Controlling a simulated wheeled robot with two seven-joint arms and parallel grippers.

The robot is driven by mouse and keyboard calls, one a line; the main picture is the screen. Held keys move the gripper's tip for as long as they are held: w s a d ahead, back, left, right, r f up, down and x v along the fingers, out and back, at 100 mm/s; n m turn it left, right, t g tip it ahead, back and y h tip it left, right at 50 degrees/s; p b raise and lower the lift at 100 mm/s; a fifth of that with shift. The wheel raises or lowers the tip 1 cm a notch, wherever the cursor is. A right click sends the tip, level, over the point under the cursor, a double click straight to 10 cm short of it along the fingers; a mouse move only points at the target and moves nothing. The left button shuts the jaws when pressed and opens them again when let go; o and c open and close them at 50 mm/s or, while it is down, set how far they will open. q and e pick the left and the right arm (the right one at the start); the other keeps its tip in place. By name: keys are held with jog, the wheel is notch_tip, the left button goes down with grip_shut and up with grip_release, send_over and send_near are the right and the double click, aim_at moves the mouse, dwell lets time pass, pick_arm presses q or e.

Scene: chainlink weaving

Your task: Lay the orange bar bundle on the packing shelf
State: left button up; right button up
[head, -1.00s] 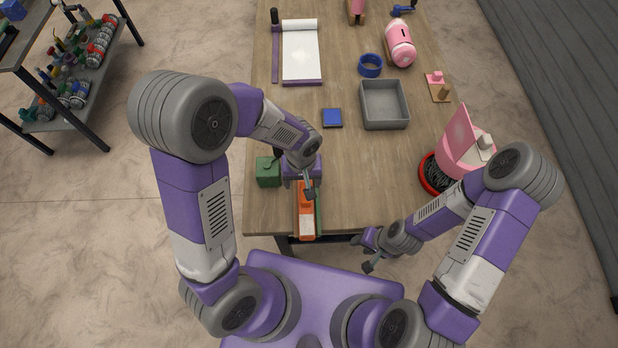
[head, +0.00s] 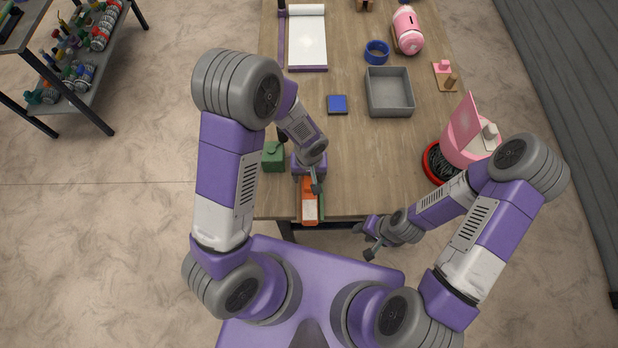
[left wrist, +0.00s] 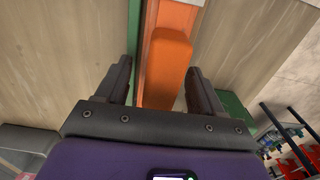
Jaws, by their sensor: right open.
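The orange bar bundle (head: 310,210) lies at the near edge of the wooden table, with a pale patch on its near end. It also shows in the left wrist view (left wrist: 165,72), running lengthwise between my fingers. My left gripper (head: 316,186) is over its far part. In the left wrist view my left gripper (left wrist: 160,75) has its fingers apart, one on each side of the bar, with a visible gap on the left. My right gripper (head: 371,238) is open and empty, off the table's near edge. I cannot tell which surface is the packing shelf.
A green strip (head: 321,203) lies along the bar's right side. A green box (head: 273,157) stands left of my left gripper. A blue square (head: 337,104), a grey tray (head: 390,93) and a pink machine (head: 470,140) stand farther off. A loaded rack (head: 75,65) is at left.

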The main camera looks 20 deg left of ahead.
pick_arm(q)
grip_shut()
dwell(0.3)
